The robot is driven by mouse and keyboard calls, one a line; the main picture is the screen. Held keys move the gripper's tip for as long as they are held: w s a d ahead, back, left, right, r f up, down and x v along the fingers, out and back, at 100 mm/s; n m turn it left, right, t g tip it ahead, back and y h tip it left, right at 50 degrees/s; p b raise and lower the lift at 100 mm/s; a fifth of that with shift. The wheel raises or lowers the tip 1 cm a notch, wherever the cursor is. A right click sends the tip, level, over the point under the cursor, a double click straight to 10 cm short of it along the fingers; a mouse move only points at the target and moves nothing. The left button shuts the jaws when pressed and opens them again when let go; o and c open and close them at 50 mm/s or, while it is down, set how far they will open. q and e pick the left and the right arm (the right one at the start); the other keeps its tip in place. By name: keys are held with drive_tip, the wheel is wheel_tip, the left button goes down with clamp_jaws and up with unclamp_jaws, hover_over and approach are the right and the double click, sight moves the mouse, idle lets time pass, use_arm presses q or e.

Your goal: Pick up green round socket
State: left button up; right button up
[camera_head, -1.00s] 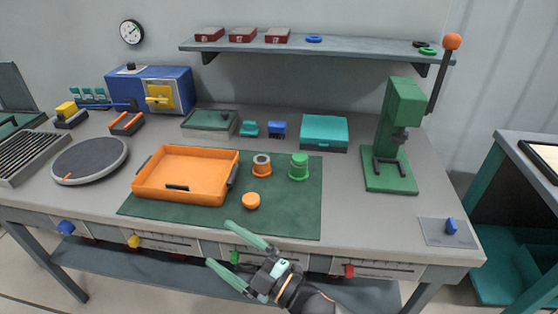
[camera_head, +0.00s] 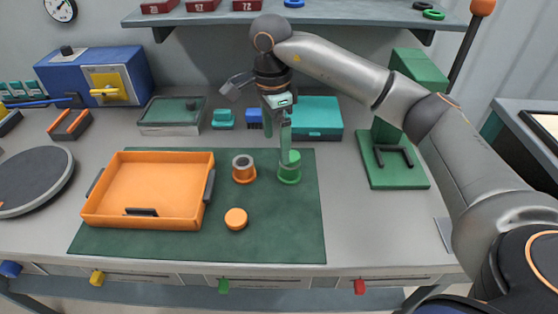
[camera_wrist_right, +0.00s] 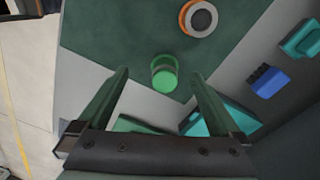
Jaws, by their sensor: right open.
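The green round socket (camera_head: 290,174) stands upright on the dark green mat (camera_head: 270,240), near the mat's back right. My right gripper (camera_head: 277,148) reaches in from the right and points down just above and behind the socket, partly overlapping it in the head view. In the right wrist view its two fingers are spread and empty. The green socket (camera_wrist_right: 164,75) shows between the fingertips there, with a gap on each side; whether it is at fingertip depth I cannot tell. My left gripper is not in view.
An orange socket with a grey top (camera_head: 243,169) stands left of the green one. An orange round cap (camera_head: 236,218) lies in front of it. An orange tray (camera_head: 150,190) fills the mat's left. A teal box (camera_head: 316,117) and a green press (camera_head: 395,160) stand behind and to the right.

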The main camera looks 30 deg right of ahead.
sight(290, 166)
drive_tip(key=shift+w+d+r+h, duration=0.2)
drive_tip(key=shift+d+r+h, duration=0.1)
drive_tip(key=shift+d, duration=0.25)
drive_tip(key=shift+w+d+r+h, duration=0.2)
drive_tip(key=shift+d+r, duration=0.1)
drive_tip(key=shift+d, duration=0.55)
drive_tip(key=f, duration=0.5)
drive_tip(key=shift+s+d+f, duration=0.15)
drive_tip(key=shift+d+f, duration=0.05)
drive_tip(key=shift+d, duration=0.2)
drive_tip(key=f, duration=0.6)
drive_tip(key=shift+d+f+p, duration=0.2)
drive_tip(key=shift+p, duration=0.15)
clamp_jaws()
